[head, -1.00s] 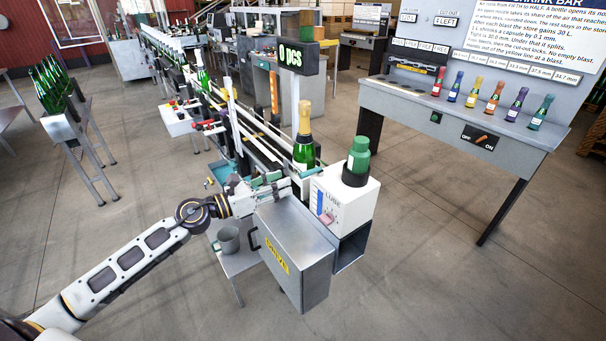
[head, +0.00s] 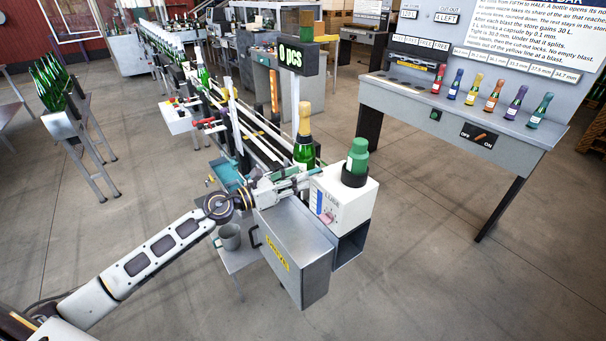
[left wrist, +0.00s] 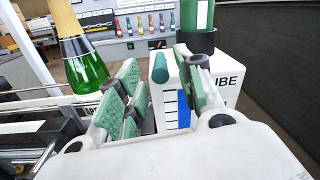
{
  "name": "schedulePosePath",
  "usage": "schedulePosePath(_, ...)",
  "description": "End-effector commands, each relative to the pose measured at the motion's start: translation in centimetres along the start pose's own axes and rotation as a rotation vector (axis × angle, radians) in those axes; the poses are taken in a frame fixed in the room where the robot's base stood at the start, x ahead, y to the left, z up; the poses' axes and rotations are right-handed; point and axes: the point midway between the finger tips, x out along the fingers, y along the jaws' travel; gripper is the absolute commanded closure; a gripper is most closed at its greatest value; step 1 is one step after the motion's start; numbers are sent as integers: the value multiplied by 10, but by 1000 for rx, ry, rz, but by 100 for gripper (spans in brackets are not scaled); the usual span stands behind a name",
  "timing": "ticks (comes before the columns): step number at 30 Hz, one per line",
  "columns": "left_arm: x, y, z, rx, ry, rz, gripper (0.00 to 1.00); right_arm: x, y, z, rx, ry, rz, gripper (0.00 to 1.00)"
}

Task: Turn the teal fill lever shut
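The teal fill lever (left wrist: 158,68) shows in the left wrist view as a short teal bar end between my left gripper's two green-padded fingers, nearer the right finger. In the head view a small teal part of the lever (head: 316,171) shows by the left top edge of the white lube box (head: 350,200). My left gripper (head: 303,180) is beside that box, just above the grey drive cabinet. In the left wrist view the left gripper (left wrist: 160,88) is open, with a gap between its pads. I cannot tell whether a pad touches the lever. My right gripper is not in view.
A green bottle with a gold foil top (head: 304,140) stands on the conveyor behind the gripper. A green container (head: 357,158) sits on the lube box. The grey drive cabinet (head: 290,245) is below, with a grey mug (head: 229,237) to its left. Open floor lies to the right.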

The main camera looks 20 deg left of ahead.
Motion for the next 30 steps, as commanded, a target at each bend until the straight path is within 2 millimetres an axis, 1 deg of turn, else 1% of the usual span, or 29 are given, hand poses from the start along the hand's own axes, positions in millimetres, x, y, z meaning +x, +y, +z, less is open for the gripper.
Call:
schedulePosePath(1,4,0,2,0,-2,0,64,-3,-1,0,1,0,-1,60)
schedulePosePath(6,14,0,2,-2,-2,0,64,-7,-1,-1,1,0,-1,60)
schedulePosePath(12,23,0,1,-1,-1,0,64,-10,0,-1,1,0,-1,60)
schedulePosePath(24,25,0,0,-1,-1,0,64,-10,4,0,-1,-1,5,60)
schedulePosePath(26,25,0,0,-1,-1,0,70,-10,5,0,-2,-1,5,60)
schedulePosePath(30,25,0,0,0,-1,0,88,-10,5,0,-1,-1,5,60)
